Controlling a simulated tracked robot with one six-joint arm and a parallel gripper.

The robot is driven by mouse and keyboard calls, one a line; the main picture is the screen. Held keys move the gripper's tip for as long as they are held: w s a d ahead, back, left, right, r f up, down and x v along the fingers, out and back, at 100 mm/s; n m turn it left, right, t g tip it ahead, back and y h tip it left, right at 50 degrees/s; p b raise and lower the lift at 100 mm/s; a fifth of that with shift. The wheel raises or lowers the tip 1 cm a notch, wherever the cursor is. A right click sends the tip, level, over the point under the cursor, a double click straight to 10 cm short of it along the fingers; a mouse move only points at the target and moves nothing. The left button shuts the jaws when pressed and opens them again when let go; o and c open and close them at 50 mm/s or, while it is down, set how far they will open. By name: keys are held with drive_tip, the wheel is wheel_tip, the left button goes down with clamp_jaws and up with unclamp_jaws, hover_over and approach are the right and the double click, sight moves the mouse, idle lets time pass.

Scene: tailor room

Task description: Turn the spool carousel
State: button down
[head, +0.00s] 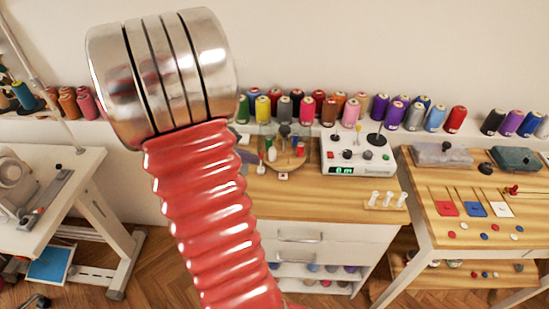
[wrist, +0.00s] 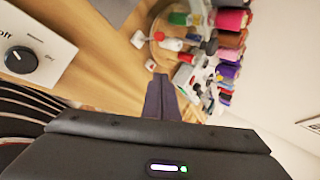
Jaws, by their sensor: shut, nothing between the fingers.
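The spool carousel (head: 285,163) is a round wooden turntable on the wooden bench top. It carries small spools and has a dark knob at its middle. In the wrist view the carousel (wrist: 158,47) is at the top middle, with red, white, green and blue spools. My gripper (wrist: 161,80) is shut and empty. Its dark fingertips point toward the carousel and appear a little short of it. I cannot tell the exact gap.
A white control box (head: 357,155) with knobs and a green display stands right of the carousel. A row of thread cones (head: 350,113) lines the wall behind. Small white pegs (head: 387,200) stand at the bench front. A white panel with a black dial (wrist: 20,58) is at left in the wrist view.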

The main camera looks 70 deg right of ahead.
approach(288, 160)
wheel_tip(288, 160, down, 4)
drive_tip(key=shift+a+r, duration=0.1)
drive_tip(key=shift+a, duration=0.05)
drive_tip(key=shift+s+d, duration=0.45)
drive_tip(key=shift+d, duration=0.15)
drive_tip(key=shift+s+d, duration=0.45)
drive_tip(key=shift+d, duration=0.15)
drive_tip(key=shift+s+d, duration=0.4)
drive_tip(key=shift+d, duration=0.1)
drive_tip(key=shift+d, duration=0.15)
drive_tip(key=shift+s, duration=0.2)
